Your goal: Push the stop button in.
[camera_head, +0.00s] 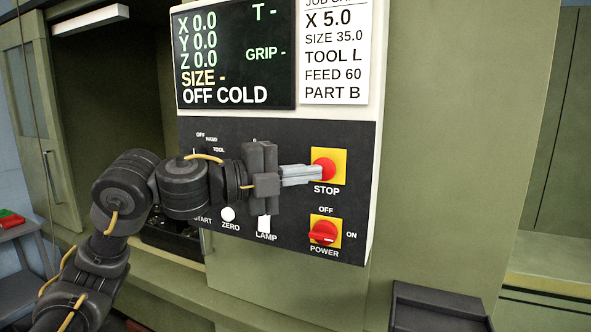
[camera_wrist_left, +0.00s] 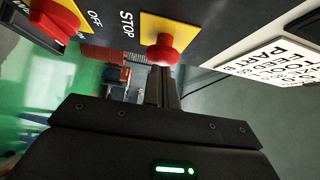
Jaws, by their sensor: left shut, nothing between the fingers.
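The red stop button (camera_head: 326,168) sits on a yellow plate above the word STOP on the black control panel (camera_head: 290,140). My left gripper (camera_head: 318,173) is shut and empty, its fingertips at the button's left side in the head view. In the left wrist view the red button (camera_wrist_left: 162,50) stands out from its yellow plate, with my left fingertips (camera_wrist_left: 161,70) right at its lower edge. I cannot tell whether they touch it. My right gripper is in neither view.
A red power knob (camera_head: 323,232) on a yellow plate is below the button. A white lamp switch (camera_head: 264,223) and white zero button (camera_head: 228,214) are lower left. The display (camera_head: 237,60) and job card (camera_head: 334,50) are above. A dark tray (camera_head: 440,305) is lower right.

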